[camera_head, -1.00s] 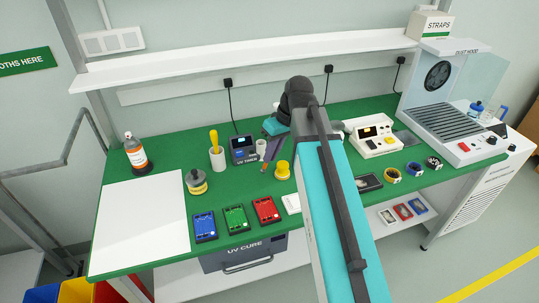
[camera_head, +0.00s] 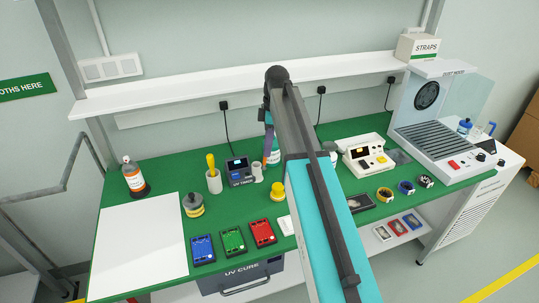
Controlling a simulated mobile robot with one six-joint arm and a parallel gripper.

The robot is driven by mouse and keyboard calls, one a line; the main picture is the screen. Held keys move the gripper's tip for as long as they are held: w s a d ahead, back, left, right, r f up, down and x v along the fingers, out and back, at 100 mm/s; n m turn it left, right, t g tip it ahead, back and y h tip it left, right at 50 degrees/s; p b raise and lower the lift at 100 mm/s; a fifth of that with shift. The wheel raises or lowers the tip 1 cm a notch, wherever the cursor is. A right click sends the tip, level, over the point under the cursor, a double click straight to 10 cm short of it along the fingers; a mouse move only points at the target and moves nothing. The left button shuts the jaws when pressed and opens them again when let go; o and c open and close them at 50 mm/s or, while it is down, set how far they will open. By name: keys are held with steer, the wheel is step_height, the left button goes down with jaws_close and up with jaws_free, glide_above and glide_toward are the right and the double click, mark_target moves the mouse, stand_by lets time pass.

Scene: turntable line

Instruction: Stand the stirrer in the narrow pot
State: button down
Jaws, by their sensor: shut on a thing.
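My gripper (camera_head: 268,146) is seen from behind over the back middle of the green bench, partly hidden by my own arm. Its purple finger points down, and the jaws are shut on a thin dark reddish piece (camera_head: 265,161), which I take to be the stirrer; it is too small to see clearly. A small narrow whitish pot (camera_head: 257,177) stands just left of and below the gripper, beside the UV timer. A wider white pot (camera_head: 215,184) further left has a yellow-handled tool standing in it. I cannot tell for certain which pot is the narrow one.
The UV timer (camera_head: 239,172) stands behind the pots. A yellow-lidded jar (camera_head: 277,191), a grey-topped jar (camera_head: 193,204) and blue, green and red trays (camera_head: 233,240) lie in front. A bottle (camera_head: 134,178) and white mat (camera_head: 140,240) are left. A shelf (camera_head: 250,78) runs above.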

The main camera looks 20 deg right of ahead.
steer(key=w+a+r+n+h+p, duration=0.1)
steer(key=w+a+r+p, duration=0.1)
steer(key=w+r+p, duration=0.2)
steer(key=shift+w+a+r+n+t+h, duration=0.3)
steer(key=shift+w+a+r+t, duration=0.1)
steer(key=shift+w+r, duration=0.3)
steer(key=shift+d, duration=0.1)
steer(key=shift+f, duration=0.1)
step_height(320, 180, down, 12)
steer(key=b, duration=0.4)
steer(key=shift+b, duration=0.4)
stand_by(1.1)
